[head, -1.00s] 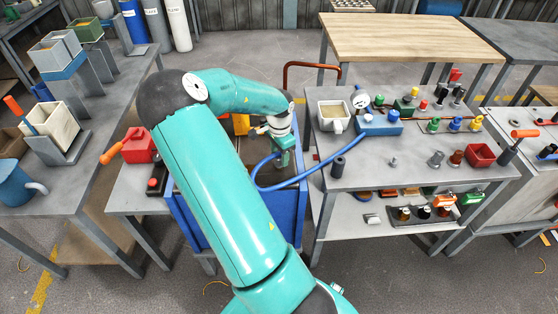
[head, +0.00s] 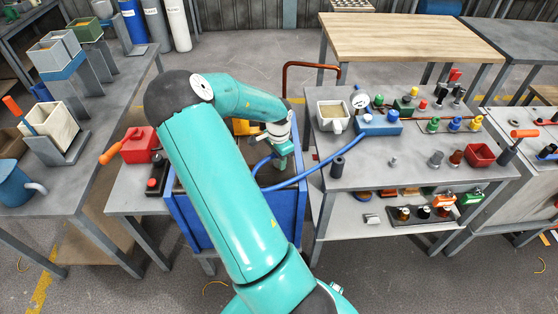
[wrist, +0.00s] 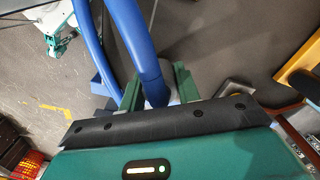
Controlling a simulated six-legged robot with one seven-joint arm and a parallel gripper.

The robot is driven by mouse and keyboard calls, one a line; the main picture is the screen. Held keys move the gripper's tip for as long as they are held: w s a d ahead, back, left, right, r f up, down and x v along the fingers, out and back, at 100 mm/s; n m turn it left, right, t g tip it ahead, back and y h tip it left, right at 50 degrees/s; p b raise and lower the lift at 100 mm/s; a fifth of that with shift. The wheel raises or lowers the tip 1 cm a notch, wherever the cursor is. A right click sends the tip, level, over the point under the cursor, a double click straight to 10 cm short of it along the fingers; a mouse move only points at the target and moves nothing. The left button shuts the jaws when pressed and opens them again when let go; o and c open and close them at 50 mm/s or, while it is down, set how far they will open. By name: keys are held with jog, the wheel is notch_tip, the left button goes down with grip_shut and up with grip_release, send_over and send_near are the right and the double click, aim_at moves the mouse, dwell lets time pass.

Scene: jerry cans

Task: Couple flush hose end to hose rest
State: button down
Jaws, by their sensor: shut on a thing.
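A blue hose (head: 322,172) runs from a blue block with a gauge (head: 378,123) on the right workbench, over the bench's left edge, to my gripper (head: 282,158). My gripper is above the blue-walled bin. In the wrist view my gripper's green fingers (wrist: 157,88) are shut around the blue hose (wrist: 147,65); the fingers and palm hide the tip of its end. I cannot tell for sure which thing is the hose rest. A dark upright stub (head: 338,167) stands near the bench's left edge, to the right of my gripper, and a small grey peg (head: 393,162) stands farther right.
The blue bin (head: 292,212) stands between the benches, with an orange thing (head: 243,127) at its back. A red can (head: 139,146) stands left of it. The right workbench (head: 365,180) holds a white container (head: 333,117), a red bin (head: 480,155) and several colored fittings. Its front middle is mostly clear.

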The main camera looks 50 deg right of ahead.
jog(key=shift+r, duration=0.7)
dwell(0.3)
jog(key=shift+r, duration=2.5)
